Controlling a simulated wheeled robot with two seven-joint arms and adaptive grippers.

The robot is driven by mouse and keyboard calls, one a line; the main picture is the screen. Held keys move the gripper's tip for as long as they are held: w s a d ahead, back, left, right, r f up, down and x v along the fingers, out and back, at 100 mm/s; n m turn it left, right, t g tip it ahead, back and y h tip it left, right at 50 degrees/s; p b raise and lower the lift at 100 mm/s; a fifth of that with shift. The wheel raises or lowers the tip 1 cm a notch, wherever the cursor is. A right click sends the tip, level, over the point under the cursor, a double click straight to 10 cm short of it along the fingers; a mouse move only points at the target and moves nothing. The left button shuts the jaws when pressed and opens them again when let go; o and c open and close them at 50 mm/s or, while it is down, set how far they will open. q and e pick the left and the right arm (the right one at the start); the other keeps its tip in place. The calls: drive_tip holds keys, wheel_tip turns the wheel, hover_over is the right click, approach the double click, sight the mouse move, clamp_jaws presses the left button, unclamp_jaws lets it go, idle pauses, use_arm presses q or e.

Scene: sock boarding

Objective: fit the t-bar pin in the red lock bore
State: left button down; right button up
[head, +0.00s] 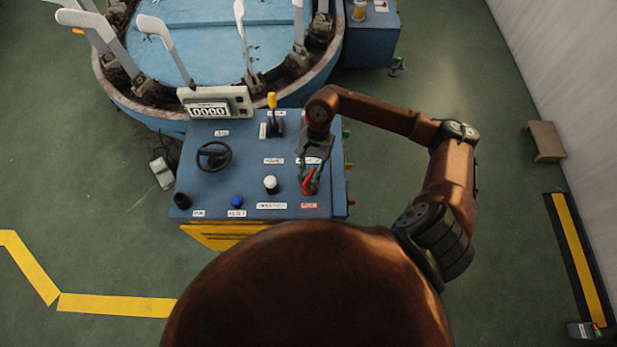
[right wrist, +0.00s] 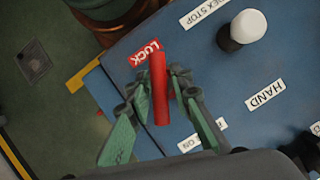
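The red t-bar pin (head: 307,187) is at the front right corner of the blue console's top, just behind the red lock label (head: 309,206). In the right wrist view its red bar (right wrist: 159,90) lies between my fingers, with the lock label (right wrist: 145,53) beyond it. My right gripper (head: 311,172) reaches down over it; in the wrist view the fingertips (right wrist: 160,84) close in on both sides of the bar. The lock bore is hidden, so I cannot tell how the pin sits to it. My left gripper is not in view.
The blue console (head: 237,176) carries a black handwheel (head: 213,155), a white knob (head: 270,184), a blue button (head: 237,201) and a yellow-tipped lever (head: 272,101). A counter box (head: 215,102) stands at its back. Open green floor lies on both sides.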

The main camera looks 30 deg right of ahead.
drive_tip(key=o, duration=0.5)
drive_tip(key=shift+r, duration=0.1)
drive_tip(key=v, duration=1.2)
drive_tip(key=shift+a, duration=0.1)
